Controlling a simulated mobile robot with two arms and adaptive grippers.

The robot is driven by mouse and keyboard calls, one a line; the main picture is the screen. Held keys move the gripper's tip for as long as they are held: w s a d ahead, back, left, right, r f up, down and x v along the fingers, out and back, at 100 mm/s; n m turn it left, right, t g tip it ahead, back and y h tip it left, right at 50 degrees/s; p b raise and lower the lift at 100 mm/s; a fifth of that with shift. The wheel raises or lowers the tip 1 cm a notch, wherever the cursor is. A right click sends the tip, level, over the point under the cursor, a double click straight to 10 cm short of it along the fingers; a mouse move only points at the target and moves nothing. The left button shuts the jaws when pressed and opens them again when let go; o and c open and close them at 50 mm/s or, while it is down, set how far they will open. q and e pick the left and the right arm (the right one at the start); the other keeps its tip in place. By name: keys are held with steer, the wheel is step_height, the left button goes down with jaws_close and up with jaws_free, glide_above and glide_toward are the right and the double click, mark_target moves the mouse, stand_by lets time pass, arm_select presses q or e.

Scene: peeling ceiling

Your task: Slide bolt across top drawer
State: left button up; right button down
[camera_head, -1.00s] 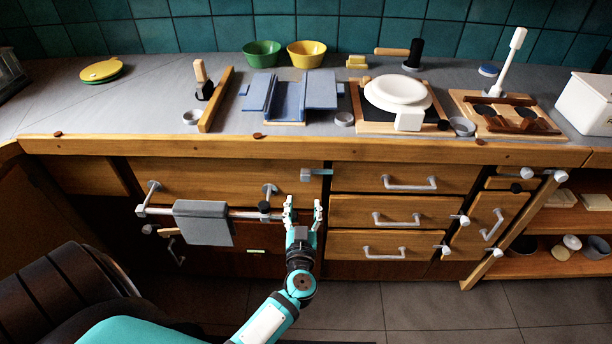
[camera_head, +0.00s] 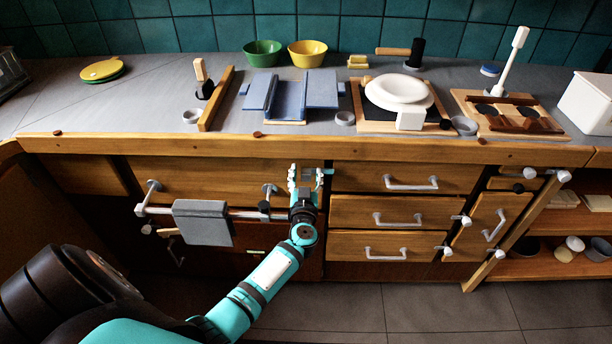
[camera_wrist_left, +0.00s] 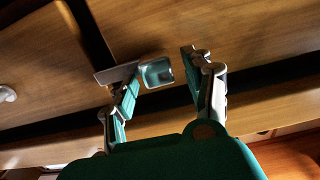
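The bolt (camera_head: 328,171) is a small grey-blue piece at the upper right end of the wide drawer front (camera_head: 215,181), beside the top drawer (camera_head: 350,178) of the right stack. My left gripper covers most of it in the head view. In the left wrist view the bolt's flat bar (camera_wrist_left: 112,74) and square knob (camera_wrist_left: 158,73) show against the wood. My left gripper (camera_head: 306,175) is open in front of the bolt. In the left wrist view (camera_wrist_left: 160,62) the knob lies between its spread fingers, nearer the left one; contact cannot be told. My right gripper is out of view.
A rail (camera_head: 240,212) with a hanging grey towel (camera_head: 203,222) runs left of my gripper. Drawer handles (camera_head: 410,184) stick out to the right. The wooden counter edge (camera_head: 330,150) lies above; the floor in front is clear.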

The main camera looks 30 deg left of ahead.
arm_select(q)
jaws_close()
steer(key=shift+d, duration=0.1)
steer(key=shift+w+d+p, duration=0.35)
steer(key=shift+d, duration=0.2)
steer(key=shift+w+d+p, duration=0.3)
steer(key=shift+d, duration=0.2)
steer(key=shift+o, duration=0.3)
jaws_free()
steer(key=shift+d, duration=0.1)
